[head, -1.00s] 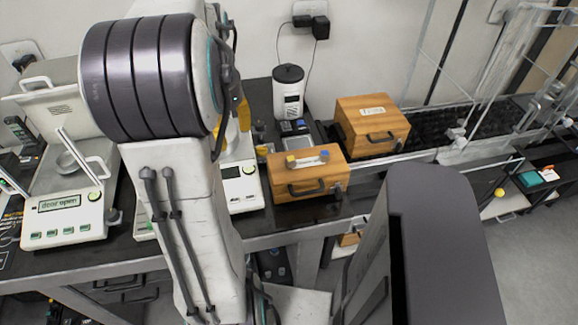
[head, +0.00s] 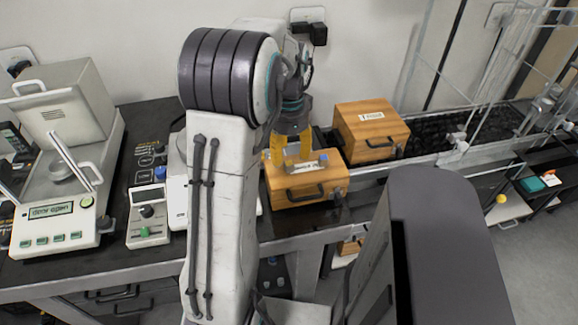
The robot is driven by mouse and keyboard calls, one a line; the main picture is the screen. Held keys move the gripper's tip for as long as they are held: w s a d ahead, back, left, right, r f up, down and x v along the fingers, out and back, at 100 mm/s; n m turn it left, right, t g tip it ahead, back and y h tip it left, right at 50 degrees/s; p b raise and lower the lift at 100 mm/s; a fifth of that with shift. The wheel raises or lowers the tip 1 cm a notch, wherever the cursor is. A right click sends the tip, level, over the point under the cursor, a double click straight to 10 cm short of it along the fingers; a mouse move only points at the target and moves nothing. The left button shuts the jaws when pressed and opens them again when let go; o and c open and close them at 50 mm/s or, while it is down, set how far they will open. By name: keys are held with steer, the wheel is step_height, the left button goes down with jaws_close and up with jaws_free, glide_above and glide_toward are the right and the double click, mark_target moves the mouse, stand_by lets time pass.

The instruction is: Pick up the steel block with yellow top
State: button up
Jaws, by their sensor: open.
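The front wooden box (head: 287,188) has a dark handle and a pale label on its lid. A small block with a blue top (head: 323,157) stands on the right part of that lid. My gripper (head: 291,157) is open, with its amber fingers pointing down just over the left and middle of the lid. The steel block with yellow top cannot be made out clearly now; my fingers cover the place on the lid where it showed before. I cannot tell whether the fingers touch it.
A second wooden box (head: 371,131) stands behind to the right. A balance with an open door (head: 55,210) and a small control box (head: 148,217) stand on the dark table to the left. A caged conveyor (head: 470,125) runs along the right.

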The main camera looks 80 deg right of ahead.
mark_target(287, 163)
steer(key=shift+w+f, duration=0.15)
steer(key=shift+f, duration=2)
steer(key=shift+c, duration=0.3)
jaws_close()
